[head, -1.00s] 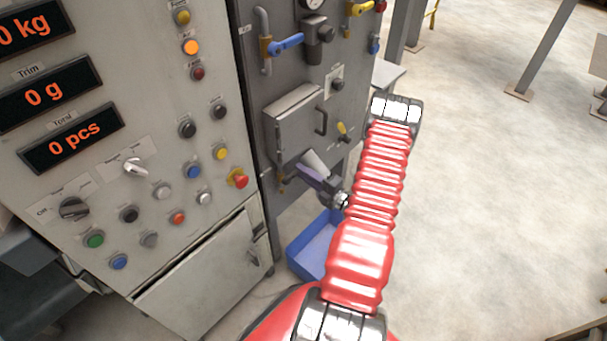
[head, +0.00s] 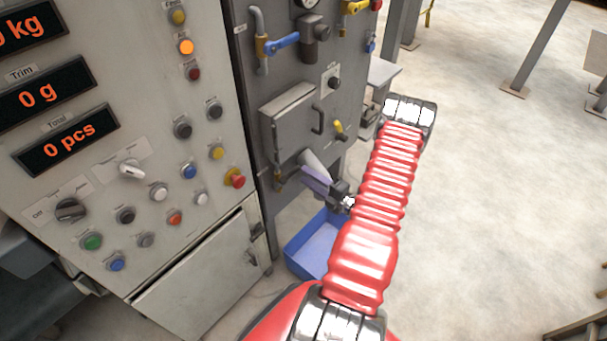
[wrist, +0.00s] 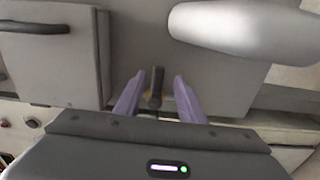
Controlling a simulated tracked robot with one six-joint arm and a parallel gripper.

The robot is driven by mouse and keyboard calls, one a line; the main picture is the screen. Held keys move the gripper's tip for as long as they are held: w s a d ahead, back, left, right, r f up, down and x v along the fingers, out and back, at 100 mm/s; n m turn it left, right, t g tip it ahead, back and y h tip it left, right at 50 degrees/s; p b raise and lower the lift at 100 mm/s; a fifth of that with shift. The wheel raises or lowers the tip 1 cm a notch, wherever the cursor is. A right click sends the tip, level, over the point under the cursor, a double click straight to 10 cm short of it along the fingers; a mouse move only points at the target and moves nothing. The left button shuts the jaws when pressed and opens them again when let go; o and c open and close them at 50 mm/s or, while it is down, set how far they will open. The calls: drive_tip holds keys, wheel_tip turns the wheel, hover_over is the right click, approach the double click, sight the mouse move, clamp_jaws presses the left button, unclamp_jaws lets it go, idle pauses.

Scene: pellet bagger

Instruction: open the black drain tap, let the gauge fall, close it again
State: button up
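The black drain tap (wrist: 156,87) shows in the wrist view as a short black lever with a brass part at its base. It lies between the two purple fingers of my gripper (wrist: 158,80), with a gap on each side. The fingers are open and hold nothing. In the head view my gripper (head: 308,176) is low at the grey cabinet, beside a brass fitting (head: 279,178); the lever cannot be made out there. The gauge (head: 308,3) is cut off by the top edge, and its needle cannot be read.
A pale metal spout (wrist: 240,28) is close to the right finger. A hatch door (wrist: 50,52) with a handle is at the left. A blue bin (head: 312,247) stands on the floor below. A blue-handled valve (head: 283,43) is higher up.

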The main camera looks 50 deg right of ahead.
drive_tip(key=s, duration=1)
drive_tip(key=shift+d, duration=0.15)
idle(0.4)
